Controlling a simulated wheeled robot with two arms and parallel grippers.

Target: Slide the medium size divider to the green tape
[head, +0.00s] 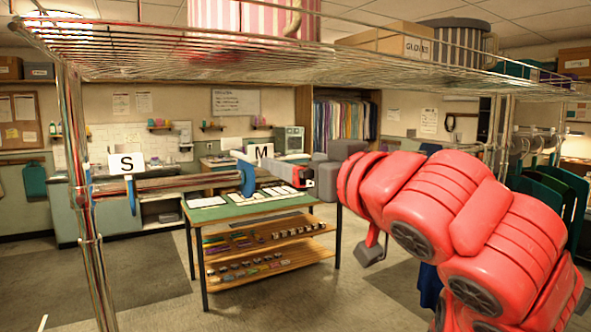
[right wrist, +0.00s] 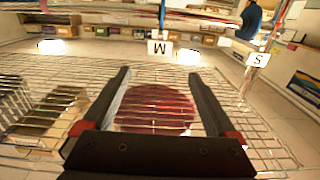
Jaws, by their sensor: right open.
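The medium divider (head: 260,153), a white tag marked M on a blue clip, hangs on the metal rail (head: 170,185) under the wire shelf. The small divider (head: 126,163), marked S, hangs further left on the same rail. My right gripper (head: 268,170) is open beside the M divider, partly overlapping it in the head view. In the right wrist view, the open, empty fingers (right wrist: 156,74) point towards the M tag (right wrist: 160,47); contact cannot be told. The S tag (right wrist: 258,60) is right of it there. I cannot make out green tape. My left gripper is out of view.
The wire shelf (head: 330,42) spans above the rail and carries a striped box (head: 250,18) and a cardboard box (head: 390,42). A metal post (head: 78,210) stands at the left. A green-topped table (head: 250,205) stands behind, below the rail.

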